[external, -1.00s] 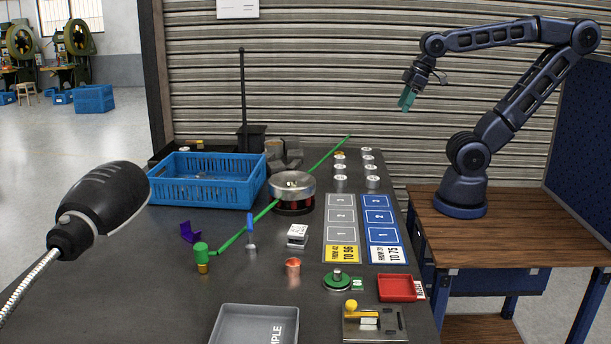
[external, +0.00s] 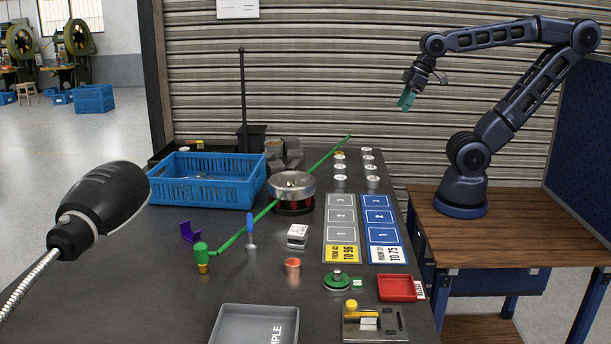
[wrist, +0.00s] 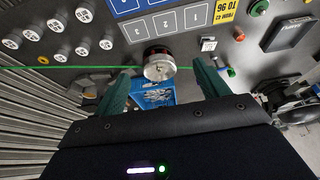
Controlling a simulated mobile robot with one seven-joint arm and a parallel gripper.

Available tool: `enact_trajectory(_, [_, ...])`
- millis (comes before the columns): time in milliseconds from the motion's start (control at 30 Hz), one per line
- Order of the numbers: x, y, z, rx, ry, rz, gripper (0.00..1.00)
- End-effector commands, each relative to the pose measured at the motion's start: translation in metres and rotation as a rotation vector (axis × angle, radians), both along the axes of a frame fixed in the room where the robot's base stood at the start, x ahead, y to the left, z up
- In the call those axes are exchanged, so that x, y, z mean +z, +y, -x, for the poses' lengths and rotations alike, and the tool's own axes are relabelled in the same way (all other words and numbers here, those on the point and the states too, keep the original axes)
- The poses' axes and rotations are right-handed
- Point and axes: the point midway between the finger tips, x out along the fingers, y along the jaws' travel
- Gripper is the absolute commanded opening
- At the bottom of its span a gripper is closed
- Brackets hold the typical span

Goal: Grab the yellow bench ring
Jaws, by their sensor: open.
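A small yellow ring (external: 340,153) shows at the far end of the left row of white-topped coils, near the back of the dark bench. In the wrist view a yellowish ring (wrist: 43,59) sits at the left end of the lower row of coils. It is small, and I cannot make out its shape well. My gripper (external: 407,101) hangs in the air at the upper right, in front of the shutter, above and to the right of the ring. In the wrist view its teal fingers (wrist: 163,84) are spread apart with nothing held between them.
A round metal spindle (external: 292,187) and a blue crate (external: 207,192) stand left of the coils. A green bar (external: 325,161) slants across the bench. Numbered grey and blue mats (external: 381,227) lie in front. A tall black post (external: 243,90) stands at the back.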

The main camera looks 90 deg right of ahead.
Motion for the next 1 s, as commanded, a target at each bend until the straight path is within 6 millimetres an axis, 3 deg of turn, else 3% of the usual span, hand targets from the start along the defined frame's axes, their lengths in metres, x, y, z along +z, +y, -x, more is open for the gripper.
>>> enact_trajectory(667, [0.001, -0.003, -0.005, 0.010, 0.002, 0.013, 0.69])
enact_trajectory(833, [0.004, -0.022, -0.033, 0.075, 0.015, 0.088, 0.69])
enact_trajectory(1000, [0.005, -0.055, -0.074, 0.189, 0.041, 0.202, 0.69])
